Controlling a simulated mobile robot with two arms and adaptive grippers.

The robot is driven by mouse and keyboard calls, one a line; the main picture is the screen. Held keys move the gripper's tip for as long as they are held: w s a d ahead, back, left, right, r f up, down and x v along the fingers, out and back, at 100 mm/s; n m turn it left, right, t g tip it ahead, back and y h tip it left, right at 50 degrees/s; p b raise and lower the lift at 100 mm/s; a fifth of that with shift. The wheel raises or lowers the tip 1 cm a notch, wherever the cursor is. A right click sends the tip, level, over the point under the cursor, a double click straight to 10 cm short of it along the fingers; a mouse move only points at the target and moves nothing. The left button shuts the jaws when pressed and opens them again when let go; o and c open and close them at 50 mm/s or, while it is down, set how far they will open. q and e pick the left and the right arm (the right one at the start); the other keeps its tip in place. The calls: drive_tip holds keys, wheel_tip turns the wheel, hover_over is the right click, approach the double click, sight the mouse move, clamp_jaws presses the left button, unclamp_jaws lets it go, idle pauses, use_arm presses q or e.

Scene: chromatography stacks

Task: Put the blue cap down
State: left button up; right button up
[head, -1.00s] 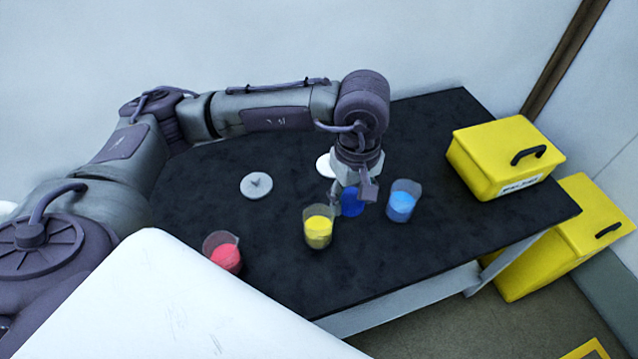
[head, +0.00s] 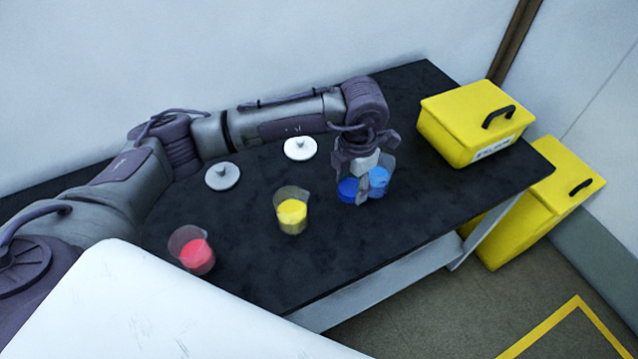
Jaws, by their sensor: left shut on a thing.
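My left gripper (head: 351,192) is shut on the dark blue cap (head: 348,189), over the right part of the black table (head: 330,240). The fingers partly hide the cap, and I cannot tell whether it touches the table. A clear beaker with light blue contents (head: 379,178) is immediately to the right of the cap, partly covered by the gripper. I cannot tell whether the gripper touches this beaker. My right gripper is out of view.
Beakers with yellow (head: 292,212) and red (head: 197,253) contents stand to the left. A grey lid (head: 222,177) and a white lid (head: 300,148) lie behind them. A yellow box (head: 465,135) is at the table's right end; another yellow box (head: 545,205) stands beyond it, lower down.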

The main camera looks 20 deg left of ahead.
use_arm(q)
hover_over(328, 199)
wheel_tip(328, 199, down, 4)
drive_tip(key=shift+r+p, duration=0.15)
drive_tip(key=shift+p, duration=0.25)
wheel_tip(328, 199, down, 4)
drive_tip(key=shift+r+p, duration=0.1)
drive_tip(key=shift+p, duration=0.35)
drive_tip(key=shift+f+b, duration=0.5)
drive_tip(key=shift+f, duration=0.05)
drive_tip(key=o, duration=1.2)
drive_tip(key=shift+r, duration=0.1)
